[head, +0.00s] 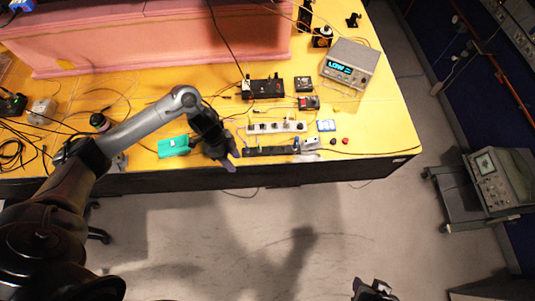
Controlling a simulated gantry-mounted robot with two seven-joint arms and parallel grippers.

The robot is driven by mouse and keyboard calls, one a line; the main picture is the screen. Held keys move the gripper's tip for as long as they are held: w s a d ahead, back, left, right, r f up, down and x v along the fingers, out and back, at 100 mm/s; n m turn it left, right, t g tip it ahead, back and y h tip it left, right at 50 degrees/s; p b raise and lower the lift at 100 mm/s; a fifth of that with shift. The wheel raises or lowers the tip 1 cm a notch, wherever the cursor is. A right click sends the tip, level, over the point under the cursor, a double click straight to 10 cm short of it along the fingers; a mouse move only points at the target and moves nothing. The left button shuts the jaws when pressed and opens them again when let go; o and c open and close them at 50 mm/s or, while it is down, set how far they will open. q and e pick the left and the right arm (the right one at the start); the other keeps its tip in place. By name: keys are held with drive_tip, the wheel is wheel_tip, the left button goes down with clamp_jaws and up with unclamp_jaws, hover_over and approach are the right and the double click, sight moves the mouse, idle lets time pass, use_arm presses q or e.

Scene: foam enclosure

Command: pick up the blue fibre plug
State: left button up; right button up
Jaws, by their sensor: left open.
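I cannot clearly make out a blue fibre plug in the head view; it may be too small or hidden. A small blue and white item (327,126) lies near the table's front right, but I cannot tell what it is. My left gripper (231,162) is open above the table's front edge, left of a dark bar (268,151) and right of a teal object (174,146). I see nothing between its fingers. My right gripper (374,290) shows only partly at the bottom edge, over the floor, far from the table; its jaws are unclear.
The yellow table (385,135) carries a white strip with knobs (277,127), black boxes (265,87), a meter with a lit display (350,62) and red caps (345,141). Thin cables cross it. A pink foam wall (160,40) stands behind. An oscilloscope cart (490,180) stands right.

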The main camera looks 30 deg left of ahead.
use_arm(q)
drive_tip(key=t+b, duration=0.1)
drive_tip(key=t, duration=0.1)
approach(247, 150)
drive_tip(key=shift+y, duration=0.4)
drive_tip(key=shift+w+p+x, duration=0.15)
drive_tip(key=shift+p+x, duration=0.05)
drive_tip(key=shift+x, duration=1.95)
drive_tip(key=shift+w+p+x, duration=0.1)
drive_tip(key=shift+p+x, duration=0.05)
drive_tip(key=shift+x, duration=2)
drive_tip(key=shift+r, duration=0.1)
clamp_jaws()
